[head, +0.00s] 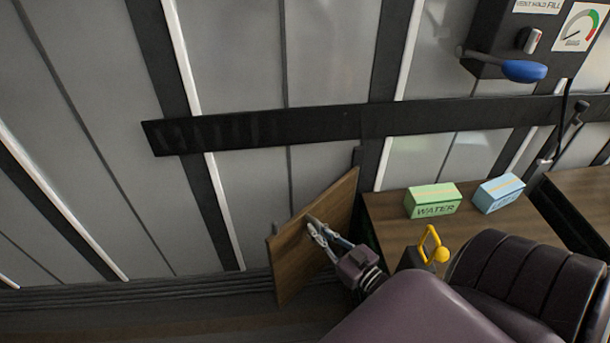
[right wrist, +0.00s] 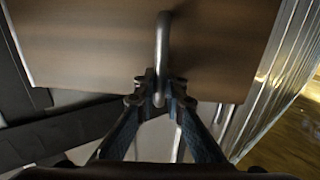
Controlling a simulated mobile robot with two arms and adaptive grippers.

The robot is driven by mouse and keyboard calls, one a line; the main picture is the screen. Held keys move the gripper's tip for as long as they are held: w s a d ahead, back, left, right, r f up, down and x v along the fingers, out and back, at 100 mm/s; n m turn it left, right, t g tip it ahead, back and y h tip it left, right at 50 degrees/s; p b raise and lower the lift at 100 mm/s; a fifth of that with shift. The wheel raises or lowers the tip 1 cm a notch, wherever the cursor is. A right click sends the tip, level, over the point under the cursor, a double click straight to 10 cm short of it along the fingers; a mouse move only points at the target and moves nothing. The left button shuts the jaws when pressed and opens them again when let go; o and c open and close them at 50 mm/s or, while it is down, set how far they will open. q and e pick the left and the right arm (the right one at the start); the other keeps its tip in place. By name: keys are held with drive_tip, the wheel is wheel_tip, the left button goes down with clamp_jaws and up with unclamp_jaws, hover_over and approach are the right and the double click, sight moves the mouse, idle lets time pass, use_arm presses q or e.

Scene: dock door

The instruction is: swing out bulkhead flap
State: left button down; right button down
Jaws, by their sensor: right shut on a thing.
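The bulkhead flap (head: 310,238) is a brown wooden panel, standing out at an angle from the wall, left of the wooden counter in the head view. In the right wrist view the flap (right wrist: 90,45) fills the upper part, with a grey metal bar handle (right wrist: 163,40) on its face. My right gripper (head: 314,228) is at the flap's face and is shut on the handle; the right wrist view shows its fingers (right wrist: 160,92) closed around the bar's lower part. My left gripper is not in view.
A wooden counter (head: 385,208) holds a green WATER box (head: 433,201) and a blue box (head: 499,193). A yellow handle (head: 431,245) stands near its front. A control box with a blue lever (head: 524,71) hangs upper right. The floor left of the flap is clear.

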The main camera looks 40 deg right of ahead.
drive_tip(key=shift+s+d+f, duration=0.1)
drive_tip(key=shift+s+d, duration=0.15)
drive_tip(key=shift+s, duration=0.35)
drive_tip(key=shift+s+d, duration=0.25)
drive_tip(key=shift+s, duration=0.35)
drive_tip(key=c, duration=2)
unclamp_jaws()
drive_tip(key=shift+c, duration=0.2)
wheel_tip(320, 180, up, 10)
